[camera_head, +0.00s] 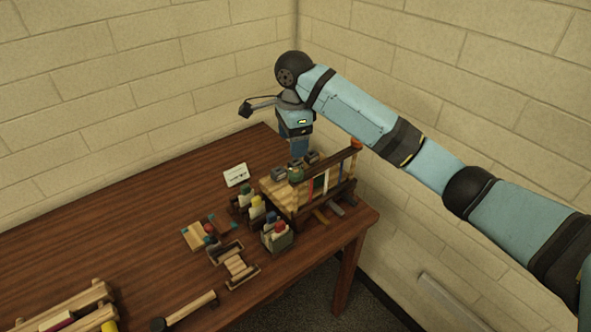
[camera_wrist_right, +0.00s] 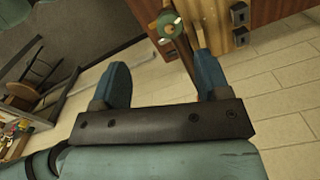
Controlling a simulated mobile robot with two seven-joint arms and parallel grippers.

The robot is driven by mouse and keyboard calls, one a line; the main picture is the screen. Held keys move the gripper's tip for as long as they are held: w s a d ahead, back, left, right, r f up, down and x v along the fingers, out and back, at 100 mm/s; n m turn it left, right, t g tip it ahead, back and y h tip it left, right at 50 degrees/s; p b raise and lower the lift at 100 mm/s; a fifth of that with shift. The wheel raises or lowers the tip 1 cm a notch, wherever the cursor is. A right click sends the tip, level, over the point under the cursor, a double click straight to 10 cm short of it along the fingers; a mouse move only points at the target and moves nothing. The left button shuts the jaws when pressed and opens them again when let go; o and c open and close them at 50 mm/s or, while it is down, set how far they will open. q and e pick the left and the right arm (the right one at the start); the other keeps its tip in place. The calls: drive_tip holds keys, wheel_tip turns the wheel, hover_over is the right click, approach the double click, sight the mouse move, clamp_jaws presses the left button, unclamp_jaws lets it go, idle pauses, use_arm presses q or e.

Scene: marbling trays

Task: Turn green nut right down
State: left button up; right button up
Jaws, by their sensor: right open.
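A small green round piece, likely the green nut (camera_head: 296,174), sits at the wooden rack (camera_head: 285,196) near the table's back right corner. A green ring-like piece with pale ends (camera_wrist_right: 166,26) shows at the top of the right wrist view, beyond the fingertips; it is likely the same nut. My right gripper (camera_head: 299,154) hangs just above the rack with blue fingers pointing down. In the right wrist view the gripper (camera_wrist_right: 160,64) is open with its fingers spread and nothing between them. My left gripper is not in view.
The rack has grey blocks and an orange-topped post (camera_head: 356,144). Boxes with coloured bottles (camera_head: 277,238), a small wooden tray (camera_head: 240,268) and a mallet-like tool (camera_head: 190,310) lie in front.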

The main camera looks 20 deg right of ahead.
sight(296, 169)
drive_tip(key=shift+m, duration=0.8)
drive_tip(key=f, duration=0.3)
drive_tip(key=w+f+p, duration=0.1)
drive_tip(key=f, duration=0.3)
drive_tip(key=d+f+p, duration=0.1)
drive_tip(key=f, duration=0.2)
drive_tip(key=shift+w+f, duration=0.2)
drive_tip(key=shift+f, duration=0.05)
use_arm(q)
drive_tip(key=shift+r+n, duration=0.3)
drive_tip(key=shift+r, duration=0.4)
use_arm(e)
drive_tip(key=shift+d+f, duration=0.1)
drive_tip(key=shift+f, duration=0.3)
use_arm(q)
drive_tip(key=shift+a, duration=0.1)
use_arm(e)
drive_tip(key=shift+c, duration=0.4)
drive_tip(key=c, duration=0.8)
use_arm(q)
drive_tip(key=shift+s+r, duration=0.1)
use_arm(e)
drive_tip(key=shift+c, duration=0.2)
